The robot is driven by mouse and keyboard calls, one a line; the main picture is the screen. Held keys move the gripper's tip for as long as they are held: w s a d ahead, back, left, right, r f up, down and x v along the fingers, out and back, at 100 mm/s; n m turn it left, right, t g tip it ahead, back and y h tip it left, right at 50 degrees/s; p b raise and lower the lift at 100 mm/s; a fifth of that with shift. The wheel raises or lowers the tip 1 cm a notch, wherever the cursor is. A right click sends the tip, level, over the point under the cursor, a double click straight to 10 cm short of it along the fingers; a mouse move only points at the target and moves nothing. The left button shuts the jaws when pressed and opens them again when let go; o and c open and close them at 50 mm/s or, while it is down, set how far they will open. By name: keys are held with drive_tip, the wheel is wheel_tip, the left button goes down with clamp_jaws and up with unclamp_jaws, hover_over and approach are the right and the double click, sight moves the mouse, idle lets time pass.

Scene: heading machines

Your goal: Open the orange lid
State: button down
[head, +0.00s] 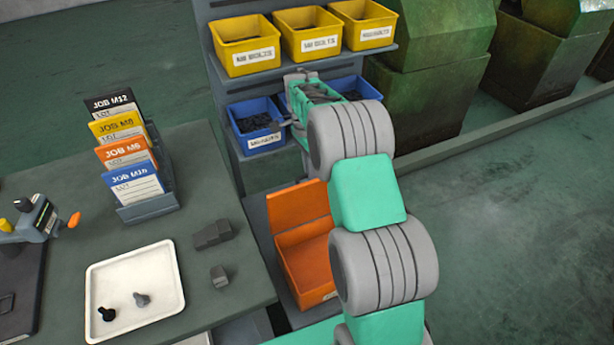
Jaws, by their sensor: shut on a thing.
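The orange lid (298,208) stands raised and tilted back at the rear of an orange bin (311,266). The bin's inside shows in front of it, and my arm covers the right side of both. My gripper (280,126) is above and beyond the lid in the picture, in front of the blue bins on the rack. It looks apart from the lid. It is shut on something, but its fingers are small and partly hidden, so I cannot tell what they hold.
Yellow bins (311,41) fill the upper shelf, and a blue bin (256,128) sits below near my gripper. A grey table (215,185) at left bears a white tray (160,262), a card holder (150,207) and dark blocks (212,235). Floor at right is clear.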

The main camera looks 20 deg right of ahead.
drive_tip(key=shift+w+f, duration=0.5)
drive_tip(key=shift+a, duration=0.1)
drive_tip(key=c, duration=1.6)
unclamp_jaws()
drive_tip(key=shift+w, duration=0.1)
drive_tip(key=shift+c, duration=0.2)
drive_tip(key=shift+o, duration=0.9)
drive_tip(key=shift+r, duration=0.2)
drive_tip(key=shift+w, duration=0.1)
drive_tip(key=p+v, duration=0.1)
drive_tip(key=v, duration=0.6)
drive_tip(key=shift+r+p, duration=0.3)
drive_tip(key=shift+r, duration=0.1)
